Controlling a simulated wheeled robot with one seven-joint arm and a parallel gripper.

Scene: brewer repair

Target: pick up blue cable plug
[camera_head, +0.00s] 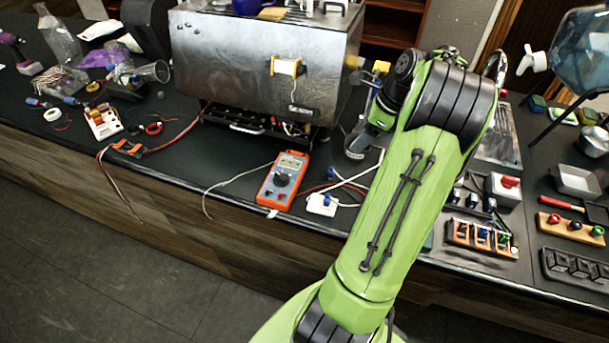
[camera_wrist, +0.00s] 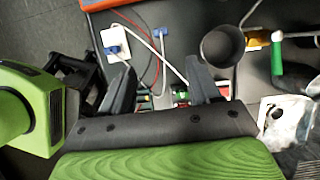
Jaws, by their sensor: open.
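A blue plug (camera_head: 327,199) sits at a small white socket block (camera_head: 316,207) near the counter's front edge. In the wrist view this blue plug (camera_wrist: 114,49) shows on the white block (camera_wrist: 117,38), ahead of the left finger. A second small blue piece (camera_head: 331,173), also in the wrist view (camera_wrist: 161,31), lies on the counter behind the block, near white and red cables. I cannot tell which of the two the task names. My gripper (camera_wrist: 163,78) is open, its fingers apart over the cables, with no plug between them. My arm hides it in the head view.
An orange multimeter (camera_head: 284,180) lies left of the socket block. A dark cup (camera_wrist: 222,46) stands close to the right finger. The metal brewer (camera_head: 262,65) stands behind. Boxes and switches (camera_head: 480,236) crowd the counter at right.

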